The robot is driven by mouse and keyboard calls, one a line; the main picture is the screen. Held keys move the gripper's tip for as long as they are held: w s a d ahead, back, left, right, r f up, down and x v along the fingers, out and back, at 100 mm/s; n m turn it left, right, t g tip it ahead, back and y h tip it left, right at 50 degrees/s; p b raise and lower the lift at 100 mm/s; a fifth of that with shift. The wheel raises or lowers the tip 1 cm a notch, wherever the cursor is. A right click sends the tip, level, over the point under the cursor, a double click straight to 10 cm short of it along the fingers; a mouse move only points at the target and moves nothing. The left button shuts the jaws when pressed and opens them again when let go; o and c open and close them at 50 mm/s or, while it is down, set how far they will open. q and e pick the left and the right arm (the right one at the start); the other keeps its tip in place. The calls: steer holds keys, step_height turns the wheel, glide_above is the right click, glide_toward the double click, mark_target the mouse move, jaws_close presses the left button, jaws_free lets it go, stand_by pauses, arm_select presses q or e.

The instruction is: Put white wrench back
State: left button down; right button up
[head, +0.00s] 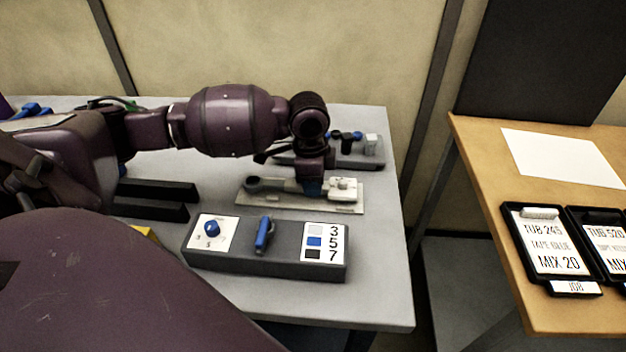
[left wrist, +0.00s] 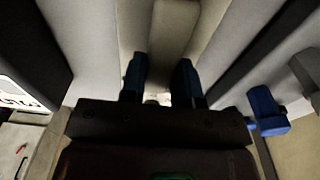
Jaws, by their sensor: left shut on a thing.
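My left gripper (head: 313,188) reaches down over a pale plate (head: 290,203) on the grey table, its fingers pointing down. A white blocky piece (head: 343,188) shows just right of the fingers, and a grey ring-ended part (head: 254,184) lies to their left. In the left wrist view the two dark blue fingers (left wrist: 160,80) stand either side of a pale thing, which seems to be the white wrench. The fingers and wrist hide most of it, and I cannot tell whether it touches the plate. My right gripper is not in view.
Behind the arm is a grey rack (head: 346,157) with blue, black and white pieces. In front is a grey control box (head: 266,262) with a blue knob, a blue switch and a 3-5-7 label. Black bars (head: 157,191) lie left. A wooden table (head: 480,170) with labelled trays stands right.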

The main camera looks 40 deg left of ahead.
arm_select(q)
steer(key=shift+f, duration=0.6)
steer(key=c, duration=0.8)
jaws_free()
